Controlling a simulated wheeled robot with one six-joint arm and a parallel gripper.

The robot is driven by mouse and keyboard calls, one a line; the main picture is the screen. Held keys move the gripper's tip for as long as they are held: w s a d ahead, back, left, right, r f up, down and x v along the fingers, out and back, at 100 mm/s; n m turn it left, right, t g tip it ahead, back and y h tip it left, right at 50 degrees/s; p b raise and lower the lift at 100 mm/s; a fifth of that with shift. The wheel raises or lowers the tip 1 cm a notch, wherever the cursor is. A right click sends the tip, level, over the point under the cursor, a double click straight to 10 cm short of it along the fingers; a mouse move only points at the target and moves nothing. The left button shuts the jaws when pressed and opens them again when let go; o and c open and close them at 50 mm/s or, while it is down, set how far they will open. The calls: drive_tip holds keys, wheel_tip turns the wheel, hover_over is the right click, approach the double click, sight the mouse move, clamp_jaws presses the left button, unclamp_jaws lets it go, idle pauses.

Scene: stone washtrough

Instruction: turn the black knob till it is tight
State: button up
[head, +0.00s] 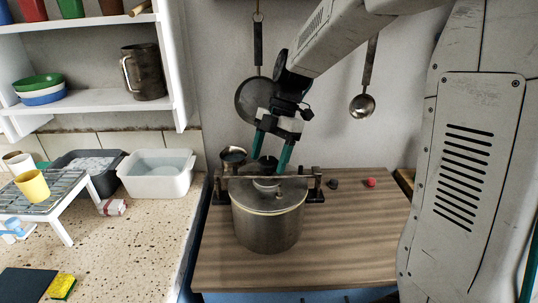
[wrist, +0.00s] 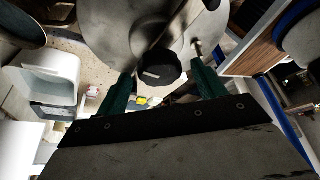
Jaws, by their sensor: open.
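The black knob (head: 268,161) sits above the lid of a steel pot (head: 268,228) that stands on the wooden worktop. In the wrist view the knob (wrist: 158,68) is round, with a pale line across its face. My gripper (head: 267,163) reaches down over the pot with its green fingers apart. In the wrist view the gripper (wrist: 163,72) has one finger on each side of the knob, with gaps showing between fingers and knob. The knob's lower part and its mount are hidden.
A clamp frame (head: 315,186) stands at the pot's sides, with a small metal cup (head: 232,155) at its left. A small dark piece (head: 333,184) and a red one (head: 371,182) lie to the right. A ladle (head: 362,105) and pan hang behind. The worktop's front right is clear.

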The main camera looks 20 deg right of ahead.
drive_tip(key=c, duration=1)
